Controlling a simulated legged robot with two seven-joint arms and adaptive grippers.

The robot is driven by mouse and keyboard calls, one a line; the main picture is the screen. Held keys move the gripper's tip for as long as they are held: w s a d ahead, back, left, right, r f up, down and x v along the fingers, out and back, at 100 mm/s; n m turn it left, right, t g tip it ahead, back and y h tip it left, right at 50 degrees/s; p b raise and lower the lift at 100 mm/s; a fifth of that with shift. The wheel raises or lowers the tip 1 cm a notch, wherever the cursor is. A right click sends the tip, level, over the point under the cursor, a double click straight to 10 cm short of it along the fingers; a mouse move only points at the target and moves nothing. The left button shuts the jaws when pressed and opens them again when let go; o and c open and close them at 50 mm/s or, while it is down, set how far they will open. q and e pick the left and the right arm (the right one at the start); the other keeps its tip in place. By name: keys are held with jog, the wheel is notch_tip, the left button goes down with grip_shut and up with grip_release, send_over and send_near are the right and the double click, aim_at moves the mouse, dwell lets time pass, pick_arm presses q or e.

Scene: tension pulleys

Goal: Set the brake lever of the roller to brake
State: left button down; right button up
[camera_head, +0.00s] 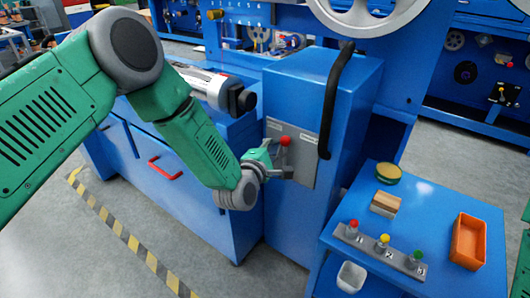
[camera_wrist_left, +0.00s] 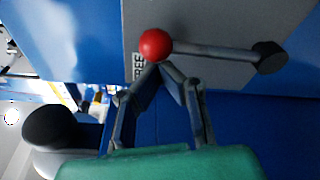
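The brake lever has a red ball knob (camera_head: 286,140) and sits on a grey plate (camera_head: 306,146) on the front of the blue cabinet. In the left wrist view the knob (camera_wrist_left: 155,44) is at the left end of the lever rod (camera_wrist_left: 215,51), and the dark pivot (camera_wrist_left: 269,57) is at the right. A label (camera_wrist_left: 138,66) beside the knob seems to read FREE, partly hidden. My left gripper (camera_wrist_left: 160,68) has its fingertips together right at the knob. I cannot tell whether they touch it. My right gripper is out of view.
A blue side table at the right holds a button strip (camera_head: 380,249), an orange tray (camera_head: 468,241), a wooden block (camera_head: 385,204) and a round green-rimmed item (camera_head: 388,173). A black curved handle (camera_head: 337,98) stands right of the plate. A grey roller end (camera_head: 222,89) is above my left forearm.

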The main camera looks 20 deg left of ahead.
aim_at(284, 151)
pick_arm(q)
jog(key=shift+s+d+m, duration=0.2)
jog(key=shift+d+m, duration=0.6)
jog(key=shift+d, duration=0.1)
jog(key=shift+s+d+m+t+p, duration=0.45)
jog(key=shift+d+m, duration=0.3)
jog(key=shift+m, duration=0.45)
jog(key=shift+s+d+f+m, duration=0.1)
jog(key=shift+s+d+m, duration=0.05)
jog(key=shift+d+m, duration=0.2)
jog(key=shift+s+d+f+m, duration=0.1)
jog(key=shift+d+m, duration=0.15)
jog(key=shift+d, duration=0.2)
jog(key=shift+s+d+f, duration=0.1)
jog(key=shift+s+d, duration=0.05)
jog(key=shift+d, duration=0.6)
jog(key=shift+s+f, duration=0.1)
jog(key=shift+f, duration=0.05)
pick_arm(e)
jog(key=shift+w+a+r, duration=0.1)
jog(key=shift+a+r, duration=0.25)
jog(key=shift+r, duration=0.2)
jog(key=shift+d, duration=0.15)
